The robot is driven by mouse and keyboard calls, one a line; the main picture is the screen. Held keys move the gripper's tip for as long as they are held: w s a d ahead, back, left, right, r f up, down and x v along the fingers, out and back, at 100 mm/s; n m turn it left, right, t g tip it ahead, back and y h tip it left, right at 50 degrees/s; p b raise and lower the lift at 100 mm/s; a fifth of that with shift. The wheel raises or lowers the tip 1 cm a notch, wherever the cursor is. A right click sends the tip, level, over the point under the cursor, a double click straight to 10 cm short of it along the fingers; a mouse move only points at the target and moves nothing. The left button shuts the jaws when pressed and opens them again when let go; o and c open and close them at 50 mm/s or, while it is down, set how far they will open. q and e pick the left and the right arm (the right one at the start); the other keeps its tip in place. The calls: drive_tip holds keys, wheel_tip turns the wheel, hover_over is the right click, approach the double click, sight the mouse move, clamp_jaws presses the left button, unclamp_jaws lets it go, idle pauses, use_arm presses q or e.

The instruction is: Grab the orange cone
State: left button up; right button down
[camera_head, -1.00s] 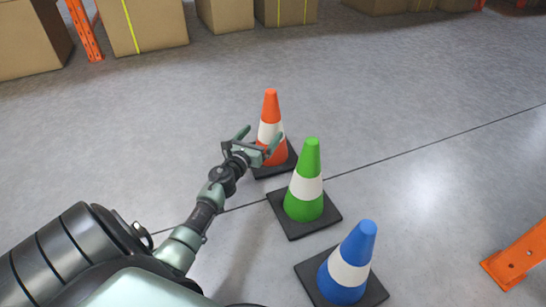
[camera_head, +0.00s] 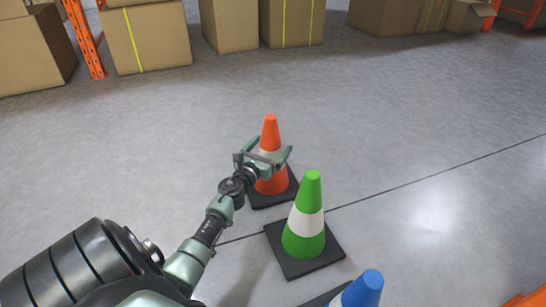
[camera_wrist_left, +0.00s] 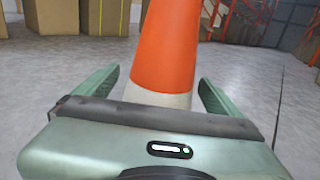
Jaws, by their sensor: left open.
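The orange cone (camera_head: 270,131) has a white band and a black square base, and stands upright on the floor. My left gripper (camera_head: 272,153) is open at the height of its white band, with a finger on each side. In the left wrist view the orange cone (camera_wrist_left: 166,50) rises between the two spread fingers of the left gripper (camera_wrist_left: 158,92), with a gap visible on both sides. The gripper hides part of the band in the head view. My right gripper is not in view.
A green cone (camera_head: 304,236) stands just in front and right of the orange one. A blue cone (camera_head: 364,290) is partly cut off at the bottom edge. Cardboard boxes (camera_head: 150,38) and an orange rack post (camera_head: 84,40) line the back. Floor between is clear.

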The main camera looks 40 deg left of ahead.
use_arm(q)
drive_tip(key=shift+s, duration=0.1)
drive_tip(key=c, duration=1.8)
drive_tip(key=shift+r, duration=0.1)
clamp_jaws()
